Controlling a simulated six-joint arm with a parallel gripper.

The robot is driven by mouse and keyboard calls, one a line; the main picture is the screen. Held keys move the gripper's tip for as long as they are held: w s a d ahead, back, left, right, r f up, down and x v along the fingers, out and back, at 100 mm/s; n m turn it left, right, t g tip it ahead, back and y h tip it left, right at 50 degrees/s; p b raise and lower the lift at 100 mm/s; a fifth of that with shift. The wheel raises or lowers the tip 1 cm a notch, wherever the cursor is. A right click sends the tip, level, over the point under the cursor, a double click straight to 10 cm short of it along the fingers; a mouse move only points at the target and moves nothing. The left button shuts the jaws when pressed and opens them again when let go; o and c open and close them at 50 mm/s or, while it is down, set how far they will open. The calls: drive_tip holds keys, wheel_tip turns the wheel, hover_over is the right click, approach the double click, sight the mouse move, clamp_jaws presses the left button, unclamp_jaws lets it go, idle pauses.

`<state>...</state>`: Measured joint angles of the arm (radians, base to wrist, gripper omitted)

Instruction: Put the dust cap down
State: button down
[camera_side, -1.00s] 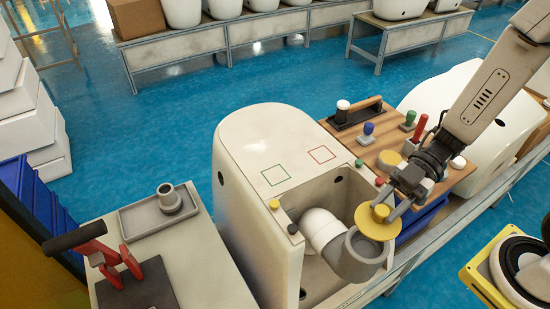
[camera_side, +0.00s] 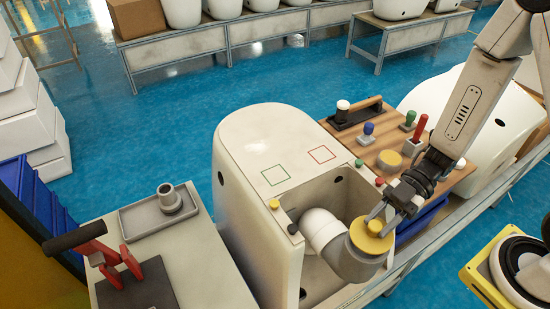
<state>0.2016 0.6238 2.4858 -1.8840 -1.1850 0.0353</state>
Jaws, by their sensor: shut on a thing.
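The dust cap (camera_side: 364,240) is a yellow disc with a small raised knob. It covers the mouth of the grey pipe end (camera_side: 356,263) at the open back of the white toilet (camera_side: 252,160). From this side I cannot tell whether it is fully seated or slightly above the rim. My gripper (camera_side: 376,222) is shut on the cap's knob, reaching in from the upper right. The grey mouth under the cap is hidden. A white elbow (camera_side: 321,226) joins the grey pipe.
A wooden board (camera_side: 372,135) with stamps and a yellow round piece lies behind. Green and red squares mark the toilet top. A grey tray (camera_side: 160,212) and a red clamp (camera_side: 108,258) are at left. A yellow-framed machine (camera_side: 505,275) stands at right.

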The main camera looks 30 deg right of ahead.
drive_tip(key=shift+f, duration=1.2)
drive_tip(key=shift+f, duration=0.25)
drive_tip(key=shift+c, duration=1.8)
unclamp_jaws()
drive_tip(key=shift+r, duration=0.25)
drive_tip(key=shift+d+r, duration=0.1)
drive_tip(key=shift+d, duration=0.05)
drive_tip(key=v, duration=1.1)
drive_tip(key=shift+d, duration=0.35)
drive_tip(key=shift+r, duration=0.1)
